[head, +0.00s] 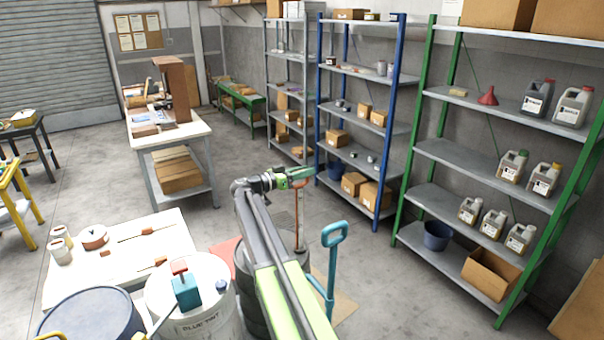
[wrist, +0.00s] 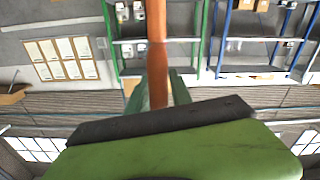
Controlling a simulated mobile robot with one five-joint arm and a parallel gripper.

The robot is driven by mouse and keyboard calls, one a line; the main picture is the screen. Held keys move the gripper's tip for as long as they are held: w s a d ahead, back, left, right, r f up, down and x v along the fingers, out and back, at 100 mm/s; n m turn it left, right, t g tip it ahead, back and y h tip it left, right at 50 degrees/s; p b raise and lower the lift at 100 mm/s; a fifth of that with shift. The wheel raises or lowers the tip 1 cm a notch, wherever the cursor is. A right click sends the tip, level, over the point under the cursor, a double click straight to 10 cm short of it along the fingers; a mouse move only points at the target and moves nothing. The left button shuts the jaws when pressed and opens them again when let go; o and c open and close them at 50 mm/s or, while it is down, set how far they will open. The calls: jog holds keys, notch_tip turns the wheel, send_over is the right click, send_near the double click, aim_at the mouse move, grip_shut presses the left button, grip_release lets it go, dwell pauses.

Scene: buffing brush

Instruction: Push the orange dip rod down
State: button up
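The orange dip rod (head: 300,212) stands upright at the black drum (head: 246,262) beside my arm in the head view. My gripper (head: 298,175), with green fingers, is at the rod's top end. In the wrist view the orange rod (wrist: 157,45) runs between the two green fingers of my gripper (wrist: 158,92), which look close against both its sides. The gripper seems shut on it. My arm hides part of the drum, and the gripper body hides the rod's end in the wrist view.
A teal-handled tool (head: 332,250) stands just right of the rod. A white "Blue Tint" drum (head: 205,325) and a blue drum (head: 92,318) are at front left, by a cream table (head: 160,240). Green (head: 413,150) and blue (head: 386,160) shelves stand behind. Open floor lies between.

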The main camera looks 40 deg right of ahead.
grip_shut()
dwell(1.1)
